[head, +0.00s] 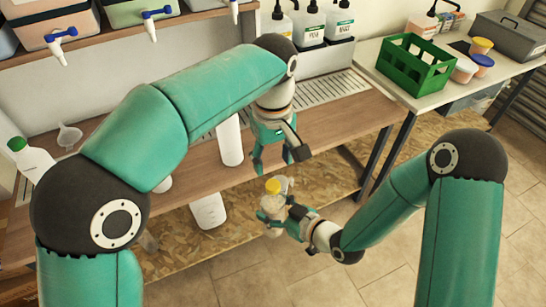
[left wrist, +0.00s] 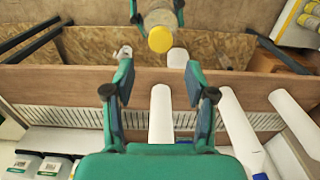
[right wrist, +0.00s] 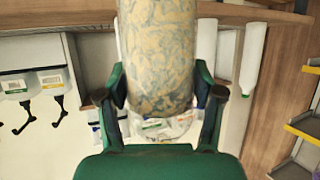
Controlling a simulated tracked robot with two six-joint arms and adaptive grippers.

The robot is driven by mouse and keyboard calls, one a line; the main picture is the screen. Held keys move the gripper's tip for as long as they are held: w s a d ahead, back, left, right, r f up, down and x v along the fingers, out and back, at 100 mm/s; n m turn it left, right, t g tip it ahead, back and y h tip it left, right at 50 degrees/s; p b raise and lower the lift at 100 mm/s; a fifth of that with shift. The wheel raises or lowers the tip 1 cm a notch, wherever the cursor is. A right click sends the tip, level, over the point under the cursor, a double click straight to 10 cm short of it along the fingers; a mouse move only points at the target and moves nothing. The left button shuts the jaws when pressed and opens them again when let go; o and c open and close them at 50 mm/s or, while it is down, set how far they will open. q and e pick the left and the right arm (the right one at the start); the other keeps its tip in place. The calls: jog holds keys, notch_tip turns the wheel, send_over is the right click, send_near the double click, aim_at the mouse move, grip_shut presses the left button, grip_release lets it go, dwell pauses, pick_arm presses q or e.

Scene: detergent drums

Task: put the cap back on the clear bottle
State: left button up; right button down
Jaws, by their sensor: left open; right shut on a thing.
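The clear bottle (head: 271,204) is upright in my right gripper (head: 278,214), in front of the bench edge. In the right wrist view the bottle (right wrist: 158,50) fills the space between the fingers (right wrist: 160,88), with a mottled board pattern showing through it. The yellow cap (head: 273,186) shows at the bottle's top, and also in the left wrist view (left wrist: 160,38). It looks to be on the mouth; I cannot tell how firmly it is seated. My left gripper (head: 280,160) is open and empty, just above the cap; its fingers (left wrist: 158,60) stand apart from it.
White bottles (head: 230,141) stand along the wooden bench, one with a green cap (head: 17,144) at the left near a funnel (head: 69,136). Pump bottles (head: 311,24) stand behind. A green crate (head: 437,78) and tubs (head: 481,45) occupy the right table. Floor at the right front is clear.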

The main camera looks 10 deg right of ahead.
aim_at(273, 184)
pick_arm(q)
jog(key=shift+f, duration=0.15)
jog(key=shift+f, duration=3.9)
grip_shut()
jog(key=m, duration=1.2)
jog(key=shift+o, duration=0.6)
grip_release()
